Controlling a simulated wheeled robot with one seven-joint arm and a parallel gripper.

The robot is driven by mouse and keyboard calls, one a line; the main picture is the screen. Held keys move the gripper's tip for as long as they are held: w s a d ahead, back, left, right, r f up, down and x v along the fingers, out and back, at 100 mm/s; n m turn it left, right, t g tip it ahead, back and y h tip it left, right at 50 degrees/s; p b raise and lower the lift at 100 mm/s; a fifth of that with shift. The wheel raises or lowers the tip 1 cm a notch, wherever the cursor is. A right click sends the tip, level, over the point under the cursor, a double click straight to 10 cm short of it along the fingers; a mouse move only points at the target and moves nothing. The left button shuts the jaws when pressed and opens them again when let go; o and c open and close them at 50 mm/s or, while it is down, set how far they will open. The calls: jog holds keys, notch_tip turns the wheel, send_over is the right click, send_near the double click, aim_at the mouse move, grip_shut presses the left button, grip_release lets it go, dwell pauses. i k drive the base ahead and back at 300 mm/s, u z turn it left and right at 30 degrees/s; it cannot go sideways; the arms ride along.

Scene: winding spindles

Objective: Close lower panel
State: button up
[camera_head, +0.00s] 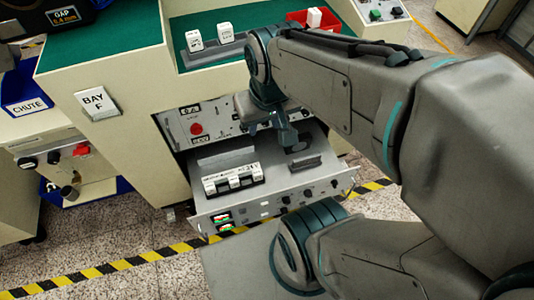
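The lower panel (272,208) is the front of a drawer-like unit pulled out from the Bay F cabinet (130,150). It has dark knobs and small lit displays. Its open tray (275,182) holds a white block module (233,178) and a dark slotted bar (306,163). An upper panel (200,124) with a red button sits above it in the cabinet front. My gripper (284,134) points down over the back of the tray, in front of the upper panel. It looks clear of the lower panel's front. Its fingers are small and partly hidden, so their opening is unclear.
The green cabinet top (110,52) carries a grey rack with white blocks (210,45) and a red bin (312,20). A blue chute bin (28,92) stands at left. Yellow-black tape (120,262) crosses the floor. My arm hides much of the right side.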

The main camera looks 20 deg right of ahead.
aim_at(215, 162)
jog(key=u, duration=0.5)
jog(key=k, duration=1.2)
jog(key=i, duration=0.6)
jog(key=z, duration=1.1)
jog(key=i, duration=0.2)
jog(key=z, duration=0.1)
